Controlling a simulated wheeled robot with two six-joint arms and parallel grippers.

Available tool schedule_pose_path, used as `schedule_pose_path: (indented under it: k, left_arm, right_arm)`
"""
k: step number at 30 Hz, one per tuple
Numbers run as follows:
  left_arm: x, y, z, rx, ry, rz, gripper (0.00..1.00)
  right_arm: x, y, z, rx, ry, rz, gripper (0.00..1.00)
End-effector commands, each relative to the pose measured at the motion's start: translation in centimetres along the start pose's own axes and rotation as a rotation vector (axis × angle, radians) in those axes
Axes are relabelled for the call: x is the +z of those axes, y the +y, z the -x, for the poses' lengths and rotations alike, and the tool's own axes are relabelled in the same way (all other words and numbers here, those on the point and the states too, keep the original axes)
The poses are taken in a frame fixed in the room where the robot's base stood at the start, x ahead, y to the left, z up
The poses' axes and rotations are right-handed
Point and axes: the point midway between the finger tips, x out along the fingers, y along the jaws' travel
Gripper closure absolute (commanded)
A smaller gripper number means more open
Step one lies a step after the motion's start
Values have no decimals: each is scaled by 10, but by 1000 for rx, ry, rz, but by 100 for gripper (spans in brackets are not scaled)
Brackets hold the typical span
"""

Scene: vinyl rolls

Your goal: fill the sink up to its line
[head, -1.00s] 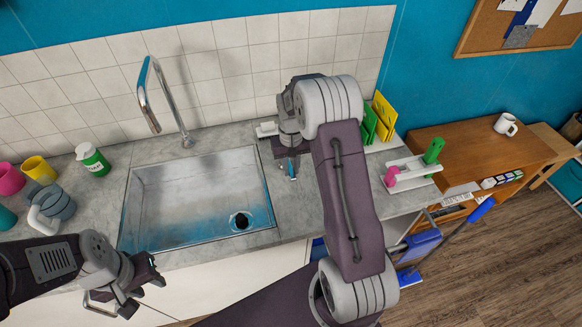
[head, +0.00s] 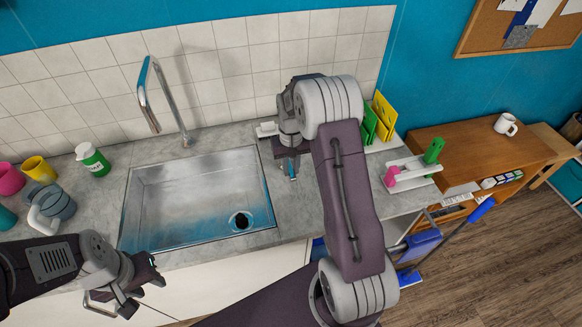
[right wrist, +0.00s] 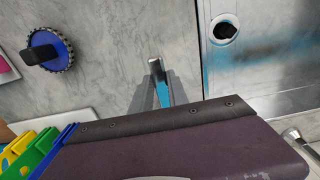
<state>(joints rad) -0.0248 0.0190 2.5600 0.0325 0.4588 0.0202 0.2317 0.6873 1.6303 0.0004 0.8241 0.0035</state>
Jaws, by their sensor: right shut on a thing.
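The steel sink (head: 190,185) is set in the grey counter, with bluish tint along its front and sides. Its round drain (head: 240,221) has a dark centre and also shows in the right wrist view (right wrist: 225,30). I cannot make out a fill line or a water level. The chrome faucet (head: 160,95) arches over the back of the sink, with no stream visible. My right gripper (head: 291,168) is right of the sink, shut on a small blue-and-silver lever-like piece (right wrist: 161,90). My left gripper (head: 135,290) appears open and empty in front of the sink's left corner.
A green bottle (head: 93,160), a yellow cup (head: 39,169) and a pink cup (head: 9,178) stand left of the sink. A round blue-and-black object (right wrist: 47,52) lies on the counter right of it. A wooden desk (head: 470,150) stands further right, with a white mug (head: 506,125).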

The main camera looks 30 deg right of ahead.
Motion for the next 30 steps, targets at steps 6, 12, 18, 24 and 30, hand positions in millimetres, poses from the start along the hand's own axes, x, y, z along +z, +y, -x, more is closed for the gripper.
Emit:
schedule_pose_path:
  k: [6, 12, 18, 24, 30]
  left_arm:
    - [0, 0, 1, 0, 0, 0, 64]
    - [0, 0, 4, 0, 0, 0, 64]
    - [-1, 0, 13, 0, 0, 0, 64]
    - [-2, 0, 22, 0, 0, 0, 64]
    - [-3, 1, 31, 0, 0, 0, 64]
  right_arm:
    - [-1, 1, 2, 1, 4, 3, 100]
    - [-2, 6, 2, 1, 5, 52, 100]
    - [-4, 18, 4, 1, 5, 182, 100]
    - [-8, 34, 4, 2, 5, 366, 100]
    - [-16, 49, 4, 3, 6, 550, 100]
